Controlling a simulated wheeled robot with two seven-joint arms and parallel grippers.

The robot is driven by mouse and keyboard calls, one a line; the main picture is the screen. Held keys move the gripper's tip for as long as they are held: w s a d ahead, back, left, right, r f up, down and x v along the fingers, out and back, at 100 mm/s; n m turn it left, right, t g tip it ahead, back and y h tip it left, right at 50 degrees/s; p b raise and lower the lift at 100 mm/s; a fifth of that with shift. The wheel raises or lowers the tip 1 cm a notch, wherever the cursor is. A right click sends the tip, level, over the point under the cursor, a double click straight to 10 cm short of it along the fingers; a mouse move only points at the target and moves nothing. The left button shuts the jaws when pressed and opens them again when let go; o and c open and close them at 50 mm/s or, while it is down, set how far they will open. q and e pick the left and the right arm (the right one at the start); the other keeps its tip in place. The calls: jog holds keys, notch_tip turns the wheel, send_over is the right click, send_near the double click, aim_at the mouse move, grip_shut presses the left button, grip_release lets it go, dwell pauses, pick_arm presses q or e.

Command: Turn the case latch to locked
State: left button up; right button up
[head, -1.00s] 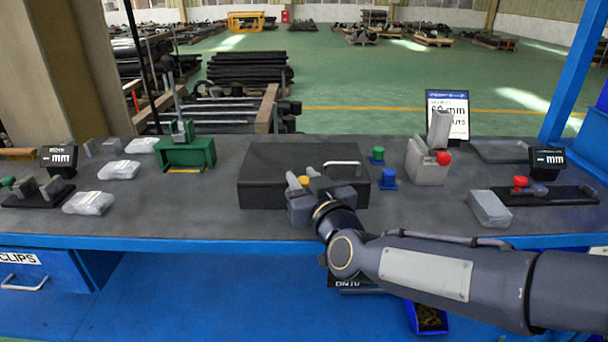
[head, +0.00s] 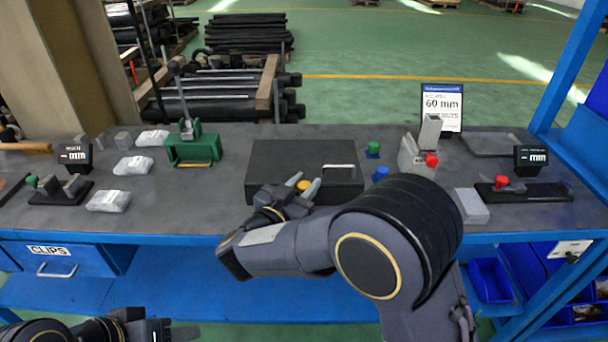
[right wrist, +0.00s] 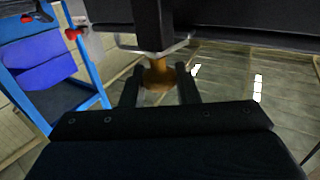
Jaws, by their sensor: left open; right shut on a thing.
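The black case (head: 275,158) lies on the grey bench, with a pale bar handle on its right part. The yellow-orange latch (head: 304,185) is at the case's near side. My right gripper (head: 303,182) is shut on the latch, one finger on each side of it. In the right wrist view the latch (right wrist: 158,75) stands between the two dark fingers, below a dark block and the pale handle. The latch's turned angle cannot be read. My left gripper (head: 184,333) is open and empty at the bottom left, below the bench edge.
A green fixture (head: 192,148) with an upright lever stands left of the case. Green and blue knobs (head: 379,173) and a grey block with a red knob (head: 418,155) stand to its right. Bagged parts (head: 108,201) lie at left. A sign (head: 442,107) stands behind.

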jog(key=shift+m+g+h+p, duration=0.75)
jog(key=shift+m+g+h, duration=0.5)
jog(key=shift+h, duration=0.35)
jog(key=shift+m+h, duration=0.25)
jog(key=shift+h, duration=0.05)
jog(key=o, duration=1)
jog(key=shift+c, duration=0.2)
jog(key=v, duration=0.7)
jog(key=shift+s+a+b, duration=0.2)
jog(key=shift+a+b, duration=0.1)
jog(key=shift+b, duration=0.05)
jog(key=shift+r, duration=0.1)
